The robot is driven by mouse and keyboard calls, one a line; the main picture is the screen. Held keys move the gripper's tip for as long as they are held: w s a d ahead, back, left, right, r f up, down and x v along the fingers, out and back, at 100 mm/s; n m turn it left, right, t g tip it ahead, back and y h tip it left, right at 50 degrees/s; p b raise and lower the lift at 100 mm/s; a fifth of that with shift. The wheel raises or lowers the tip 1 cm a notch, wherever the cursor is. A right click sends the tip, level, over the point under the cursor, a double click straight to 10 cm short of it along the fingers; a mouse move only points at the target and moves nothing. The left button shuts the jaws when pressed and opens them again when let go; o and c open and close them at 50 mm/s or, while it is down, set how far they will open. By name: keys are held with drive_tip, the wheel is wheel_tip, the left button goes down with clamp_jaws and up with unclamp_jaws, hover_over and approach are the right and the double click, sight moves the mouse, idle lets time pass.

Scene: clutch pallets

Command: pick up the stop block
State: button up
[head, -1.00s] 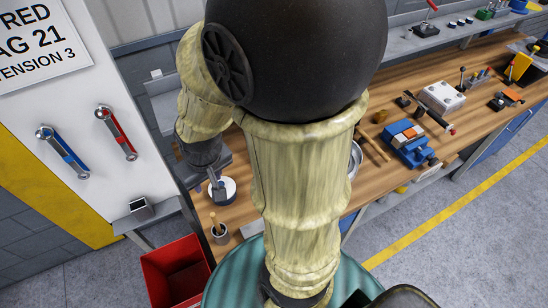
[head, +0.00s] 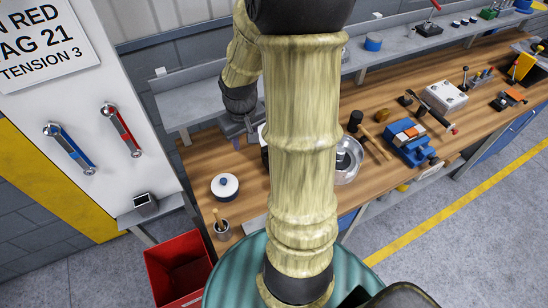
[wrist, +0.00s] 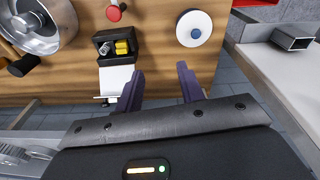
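No part is clearly marked as the stop block. A dark hollow square block (head: 145,203) sits on a small grey ledge left of the bench; in the wrist view the block (wrist: 291,39) is at the upper right. I cannot tell which is meant. My gripper (wrist: 160,68) is open and empty above the bench's back edge, apart from both. In the head view my gripper (head: 238,132) is partly hidden by my arm.
A grey shelf (head: 196,104) runs behind. A red bin (head: 178,265) stands below.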

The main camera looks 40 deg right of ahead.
drive_tip(key=d+m, duration=0.1)
drive_tip(key=d, duration=1)
drive_tip(key=shift+d+f+p, duration=0.15)
drive_tip(key=shift+f+p, duration=0.15)
drive_tip(key=shift+f, duration=0.1)
drive_tip(key=f, duration=0.4)
drive_tip(key=w+f, duration=0.1)
drive_tip(key=f, duration=0.7)
drive_tip(key=shift+w+d, duration=0.15)
drive_tip(key=shift+w, duration=0.05)
drive_tip(key=shift+w+d+f+p, duration=0.1)
drive_tip(key=shift+f+p, duration=0.2)
drive_tip(key=shift+f, duration=1)
drive_tip(key=shift+w+d+f+p, duration=0.1)
drive_tip(key=shift+f+p, duration=0.2)
drive_tip(key=shift+f, duration=1)
